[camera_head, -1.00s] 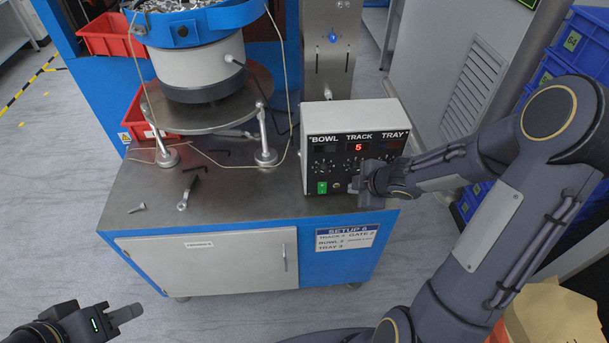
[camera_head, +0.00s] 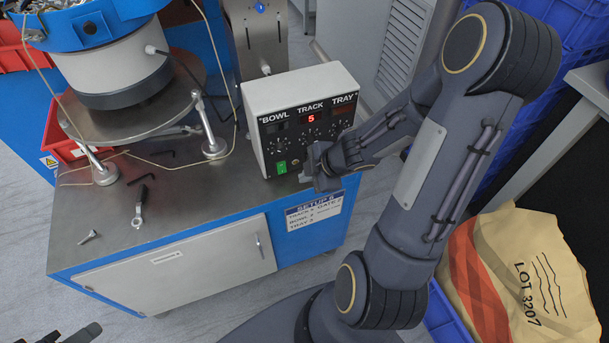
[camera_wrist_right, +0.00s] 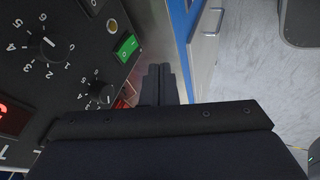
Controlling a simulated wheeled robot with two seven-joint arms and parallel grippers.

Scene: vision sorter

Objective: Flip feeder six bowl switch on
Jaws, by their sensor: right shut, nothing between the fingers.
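The control box (camera_head: 300,85) stands on the metal bench, its panel labelled BOWL, TRACK and TRAY. A red 5 glows under TRACK; the BOWL display looks dark. A green rocker switch (camera_head: 282,167) sits low under BOWL. It also shows in the right wrist view (camera_wrist_right: 127,47). My right gripper (camera_head: 320,165) is shut and empty in front of the panel, right of the green switch. In the wrist view its fingertips (camera_wrist_right: 160,72) are beside the green switch, apart from it in the picture. My left gripper (camera_head: 82,334) is partly cut off at the bottom left.
A bowl feeder (camera_head: 115,65) stands on a round plate at the left of the bench (camera_head: 190,205). A wrench (camera_head: 139,207) and hex keys lie on the bench. A paper bag (camera_head: 520,270) is at the right. Numbered knobs (camera_wrist_right: 48,42) surround the switch area.

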